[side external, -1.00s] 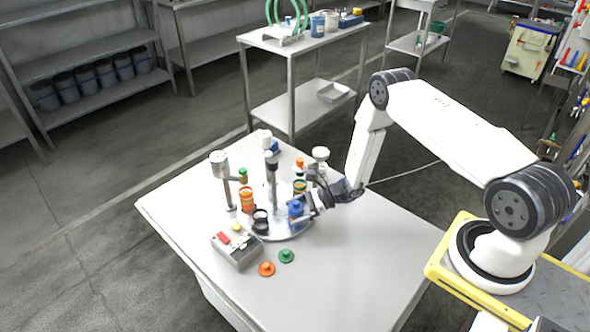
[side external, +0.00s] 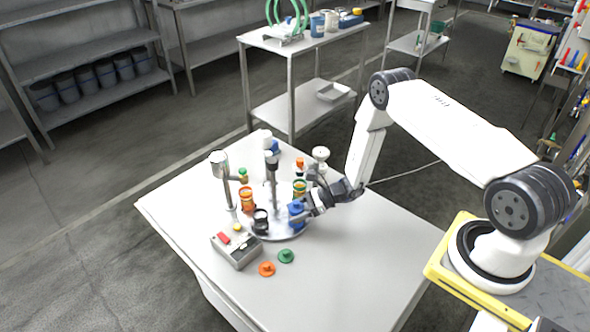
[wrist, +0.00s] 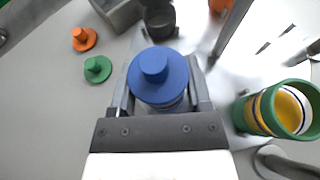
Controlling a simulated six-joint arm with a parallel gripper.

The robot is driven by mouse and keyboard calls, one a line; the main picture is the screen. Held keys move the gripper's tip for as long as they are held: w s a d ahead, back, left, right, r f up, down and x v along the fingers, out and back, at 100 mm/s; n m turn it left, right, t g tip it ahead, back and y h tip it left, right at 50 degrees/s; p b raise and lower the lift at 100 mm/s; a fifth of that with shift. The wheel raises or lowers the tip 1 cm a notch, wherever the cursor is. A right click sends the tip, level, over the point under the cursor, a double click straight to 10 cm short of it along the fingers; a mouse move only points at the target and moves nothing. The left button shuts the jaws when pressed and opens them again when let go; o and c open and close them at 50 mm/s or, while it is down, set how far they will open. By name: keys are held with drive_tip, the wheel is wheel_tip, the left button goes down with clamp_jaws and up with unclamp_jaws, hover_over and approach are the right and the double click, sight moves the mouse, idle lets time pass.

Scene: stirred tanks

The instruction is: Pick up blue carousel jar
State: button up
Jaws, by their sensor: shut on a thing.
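The blue jar (side external: 297,213) stands at the near right edge of the round metal carousel (side external: 283,234). In the wrist view its round blue lid with a knob (wrist: 158,75) fills the space between the fingers. My gripper (side external: 303,212) reaches in from the right and is shut on the blue jar, one finger on each side. The jar looks upright. Its lower part is hidden below the lid in the wrist view, and I cannot tell whether its base touches the carousel.
Orange (side external: 247,199), black (side external: 260,221) and green-rimmed (wrist: 278,110) jars share the carousel around a central post (side external: 271,180). A grey control box (side external: 234,249) stands at the front left. Orange (side external: 266,269) and green (side external: 286,256) lids lie on the table. The table's right part is clear.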

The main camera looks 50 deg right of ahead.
drive_tip(key=shift+r, duration=0.1)
drive_tip(key=shift+r, duration=1)
drive_tip(key=s+r, duration=1)
drive_tip(key=s, duration=0.4)
drive_tip(key=shift+a+r, duration=0.4)
drive_tip(key=shift+d, duration=0.15)
